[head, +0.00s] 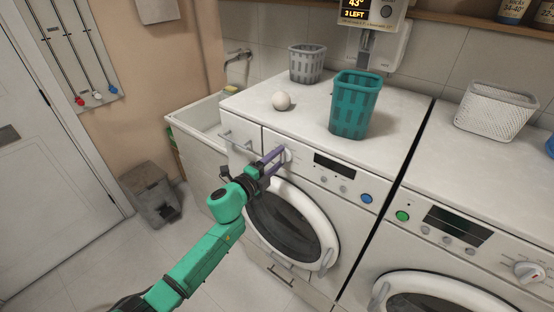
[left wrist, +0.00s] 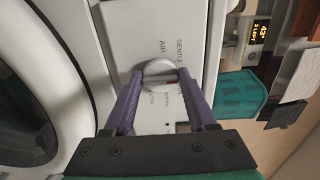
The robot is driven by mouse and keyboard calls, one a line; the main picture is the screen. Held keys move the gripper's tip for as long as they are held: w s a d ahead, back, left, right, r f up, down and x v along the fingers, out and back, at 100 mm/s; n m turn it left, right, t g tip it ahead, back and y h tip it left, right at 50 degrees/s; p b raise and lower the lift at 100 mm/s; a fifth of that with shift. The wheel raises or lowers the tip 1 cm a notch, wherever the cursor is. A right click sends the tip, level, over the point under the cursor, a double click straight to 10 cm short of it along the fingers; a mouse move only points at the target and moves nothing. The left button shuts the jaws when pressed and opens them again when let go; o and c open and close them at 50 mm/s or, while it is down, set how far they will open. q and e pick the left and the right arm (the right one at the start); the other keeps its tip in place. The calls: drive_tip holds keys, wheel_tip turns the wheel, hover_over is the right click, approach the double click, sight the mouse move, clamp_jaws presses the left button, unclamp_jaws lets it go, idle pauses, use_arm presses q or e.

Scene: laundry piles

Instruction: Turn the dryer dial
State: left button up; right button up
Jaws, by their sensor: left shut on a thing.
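The white round dial (head: 285,155) is at the left end of the left machine's control panel. My left gripper (head: 275,158) is shut on the dial. Its two purple fingers (left wrist: 160,80) press on opposite sides of the knob. The fingers cover part of the dial in the head view. My right gripper is in neither view.
The left machine's round door (head: 285,225) is below the gripper. On its top stand a teal basket (head: 355,105), a white ball (head: 281,101) and a grey basket (head: 306,64). A second machine with its own dial (head: 528,272) stands to the right. A sink (head: 205,118) is left.

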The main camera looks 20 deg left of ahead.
use_arm(q)
drive_tip(key=o, duration=1.4)
drive_tip(key=b+v, duration=0.3)
drive_tip(key=v, duration=1.1)
drive_tip(key=shift+s+f, duration=0.1)
drive_tip(key=shift+s, duration=0.15)
